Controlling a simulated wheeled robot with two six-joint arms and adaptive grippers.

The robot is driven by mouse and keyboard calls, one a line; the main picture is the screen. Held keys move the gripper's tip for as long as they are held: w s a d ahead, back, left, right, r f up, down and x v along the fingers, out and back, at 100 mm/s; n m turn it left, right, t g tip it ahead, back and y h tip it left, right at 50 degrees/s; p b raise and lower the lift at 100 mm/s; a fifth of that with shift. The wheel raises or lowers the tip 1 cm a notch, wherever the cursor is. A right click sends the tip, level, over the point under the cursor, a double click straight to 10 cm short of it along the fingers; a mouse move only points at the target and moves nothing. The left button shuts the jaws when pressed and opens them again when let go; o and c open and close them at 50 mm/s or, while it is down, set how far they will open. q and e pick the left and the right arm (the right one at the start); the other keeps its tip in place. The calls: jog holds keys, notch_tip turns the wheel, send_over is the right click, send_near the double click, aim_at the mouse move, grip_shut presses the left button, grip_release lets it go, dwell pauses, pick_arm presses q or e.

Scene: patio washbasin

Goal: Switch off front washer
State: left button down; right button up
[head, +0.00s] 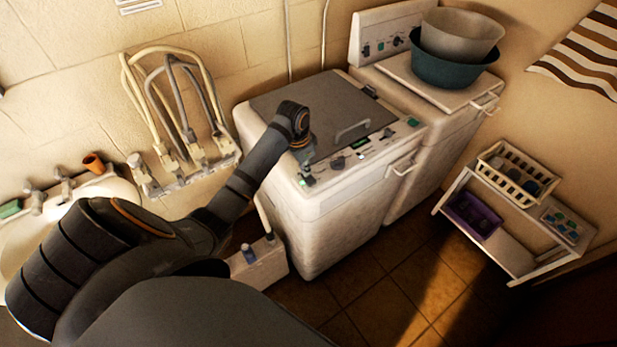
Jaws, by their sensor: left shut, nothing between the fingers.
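The front washer (340,225) is a white top-loader with a grey lid (300,100), which is down. Its control strip runs along the front top edge, with a green button (414,122) at the right, dark knobs (338,161) and a small lit patch (361,156) near the middle, and green marks at the left end. My left arm reaches in from the lower left. My left gripper (304,157) points down over the left end of the strip and is shut and empty; its fingertips are small and dark, and I cannot tell whether they touch the panel. My right gripper is out of view.
A second white machine (455,125) stands behind, with two stacked basins (458,50) on top. A white shelf (520,225) with baskets stands at the right. Taps and hoses (180,110) line the left wall. A low white box (258,262) sits beside the washer. The tiled floor in front is clear.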

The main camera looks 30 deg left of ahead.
pick_arm(q)
jog(key=shift+f, duration=0.15)
notch_tip(320, 180, up, 2)
jog(key=shift+r+p, duration=0.1)
jog(key=shift+p, duration=0.65)
jog(key=shift+r, duration=2.4)
